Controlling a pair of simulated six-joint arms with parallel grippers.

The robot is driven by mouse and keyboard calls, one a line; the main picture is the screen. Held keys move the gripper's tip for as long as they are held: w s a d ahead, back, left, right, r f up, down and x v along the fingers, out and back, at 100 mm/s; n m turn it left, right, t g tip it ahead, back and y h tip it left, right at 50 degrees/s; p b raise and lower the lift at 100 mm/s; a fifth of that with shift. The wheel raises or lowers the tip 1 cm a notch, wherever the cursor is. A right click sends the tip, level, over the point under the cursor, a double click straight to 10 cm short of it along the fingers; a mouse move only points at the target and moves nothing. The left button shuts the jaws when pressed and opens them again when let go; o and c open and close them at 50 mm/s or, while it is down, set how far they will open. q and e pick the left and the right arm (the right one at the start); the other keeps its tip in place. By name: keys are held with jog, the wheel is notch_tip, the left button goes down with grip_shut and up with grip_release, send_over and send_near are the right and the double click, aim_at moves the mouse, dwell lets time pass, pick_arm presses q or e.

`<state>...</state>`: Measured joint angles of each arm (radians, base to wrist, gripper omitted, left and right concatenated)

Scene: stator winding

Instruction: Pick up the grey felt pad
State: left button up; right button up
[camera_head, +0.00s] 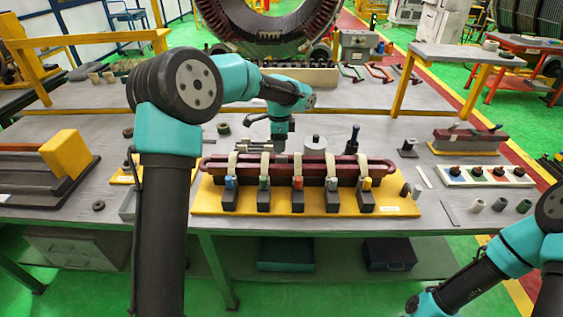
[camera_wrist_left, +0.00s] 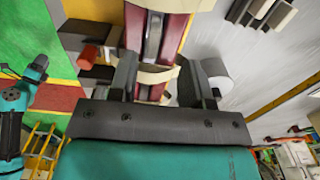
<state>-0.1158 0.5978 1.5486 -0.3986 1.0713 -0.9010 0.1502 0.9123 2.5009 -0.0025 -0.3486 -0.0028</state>
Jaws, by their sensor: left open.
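I cannot pick out the grey felt pad with certainty. My left gripper (camera_head: 279,146) is over the back side of the maroon coil bar (camera_head: 335,172), small and partly hidden in the head view. In the left wrist view its two fingers (camera_wrist_left: 158,78) stand apart, with the maroon bar and a cream band (camera_wrist_left: 143,72) showing beyond and between them. I see nothing held. My right arm is at the lower right; its fingers do not show.
The yellow board (camera_head: 400,209) carries the bar and several dark clamps with coloured tops. A white strip of knobs (camera_head: 485,176) and small grey cylinders stand on the right. A metal cylinder (camera_head: 315,145) and a dark upright tool (camera_head: 353,140) stand behind the bar.

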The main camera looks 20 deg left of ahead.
aim_at(280, 156)
pick_arm(q)
jog(key=f, duration=0.4)
jog(key=shift+s+d, duration=0.15)
jog(key=shift+s, duration=0.2)
jog(key=shift+f, duration=0.55)
grip_shut()
